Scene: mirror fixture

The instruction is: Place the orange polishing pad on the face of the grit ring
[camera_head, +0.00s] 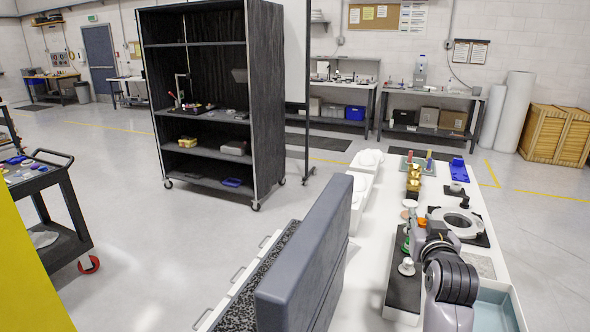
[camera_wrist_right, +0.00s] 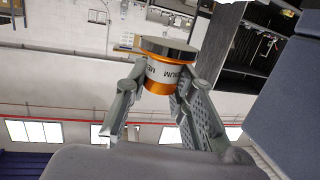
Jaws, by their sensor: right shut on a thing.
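The orange polishing pad (camera_wrist_right: 165,72) is a short orange cylinder with a white lettered band and a dark disc on its end. A small bit of its orange (camera_head: 421,222) also shows in the head view. My right gripper (camera_wrist_right: 160,84) is shut on it, a finger on each side. In the head view my right gripper (camera_head: 424,230) is over the white table, just left of the grit ring. My left gripper is not in view.
A black tray (camera_head: 402,292) with a white knob (camera_head: 406,267) lies left of my right arm. A pale blue bin (camera_head: 513,304) is at the near right. Gold cups (camera_head: 414,184) and a blue block (camera_head: 458,171) stand farther back. A large dark panel (camera_head: 310,262) stands left.

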